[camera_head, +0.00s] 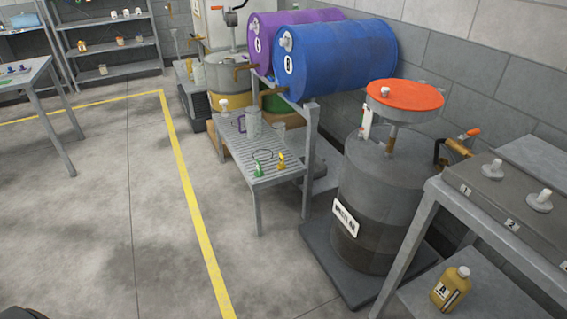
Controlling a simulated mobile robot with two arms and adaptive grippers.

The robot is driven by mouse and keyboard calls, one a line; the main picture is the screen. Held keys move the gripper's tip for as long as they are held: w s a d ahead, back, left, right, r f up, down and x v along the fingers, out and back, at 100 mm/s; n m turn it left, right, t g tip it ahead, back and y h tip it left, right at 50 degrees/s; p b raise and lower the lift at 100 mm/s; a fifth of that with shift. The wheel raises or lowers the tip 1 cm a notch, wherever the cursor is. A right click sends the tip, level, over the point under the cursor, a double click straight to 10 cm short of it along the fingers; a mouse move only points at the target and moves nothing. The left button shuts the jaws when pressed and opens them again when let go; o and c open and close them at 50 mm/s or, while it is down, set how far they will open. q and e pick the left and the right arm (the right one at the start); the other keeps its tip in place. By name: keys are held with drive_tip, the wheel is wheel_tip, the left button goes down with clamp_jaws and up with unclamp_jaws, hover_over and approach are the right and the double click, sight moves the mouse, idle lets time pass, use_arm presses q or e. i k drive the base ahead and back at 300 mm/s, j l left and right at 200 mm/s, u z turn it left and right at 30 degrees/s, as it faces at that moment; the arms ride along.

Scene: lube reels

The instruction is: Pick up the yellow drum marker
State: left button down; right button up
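A small upright yellow marker-like piece (281,161) stands on the grey slatted bench (286,176), near its front end. A similar green piece (259,170) stands just left of it. A dark ring lies or stands by the green piece. The yellow piece is small in view, so its exact shape is hard to tell. Neither of my grippers shows in the head view.
Blue (335,60) and purple (290,35) drums lie on a rack behind the bench. A grey drum with an orange top (405,95) stands right of it. A table (505,205) is at the right, with an amber bottle (450,288) below. Floor left of the bench is clear.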

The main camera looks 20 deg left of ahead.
sight(281, 165)
drive_tip(key=i+j+z, duration=0.35)
drive_tip(key=i+j, duration=0.6)
drive_tip(key=j, duration=0.15)
